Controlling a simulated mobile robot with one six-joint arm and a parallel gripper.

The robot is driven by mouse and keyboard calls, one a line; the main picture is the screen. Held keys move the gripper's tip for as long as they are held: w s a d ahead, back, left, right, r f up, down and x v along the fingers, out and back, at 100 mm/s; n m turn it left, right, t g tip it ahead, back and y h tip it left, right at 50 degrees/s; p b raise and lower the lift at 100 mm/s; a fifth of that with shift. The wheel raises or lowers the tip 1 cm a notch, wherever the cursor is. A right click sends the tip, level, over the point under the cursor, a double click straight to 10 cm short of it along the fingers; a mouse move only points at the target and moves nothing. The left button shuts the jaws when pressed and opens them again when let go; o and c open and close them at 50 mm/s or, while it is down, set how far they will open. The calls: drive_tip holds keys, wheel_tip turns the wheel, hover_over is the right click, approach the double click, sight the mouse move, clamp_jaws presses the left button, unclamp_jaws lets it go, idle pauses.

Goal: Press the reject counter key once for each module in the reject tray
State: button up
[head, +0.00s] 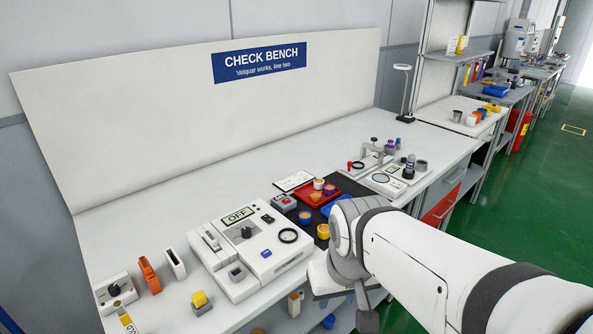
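A red tray (304,191), which I take for the reject tray, lies past the middle of the bench. Three small round modules show in it: a pale-topped one (318,184), an orange one (329,188) and another orange one (316,197). Just left of the tray is a small grey box with a red top (285,202); it may be the reject counter, but its key and any reading are too small to make out. My arm comes in from the lower right, and my gripper (362,308) points down at the bench's front edge, apart from the tray. Its fingers are not clear.
A dark mat (293,219) holds an orange-topped blue module (305,217) and a yellow one (323,231). A white tester (261,245) with an "OFF" sign stands left. A yellow-button box (201,301) is near the front. A clamp fixture (371,160) stands behind right.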

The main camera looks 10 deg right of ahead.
clamp_jaws()
idle(1.6)
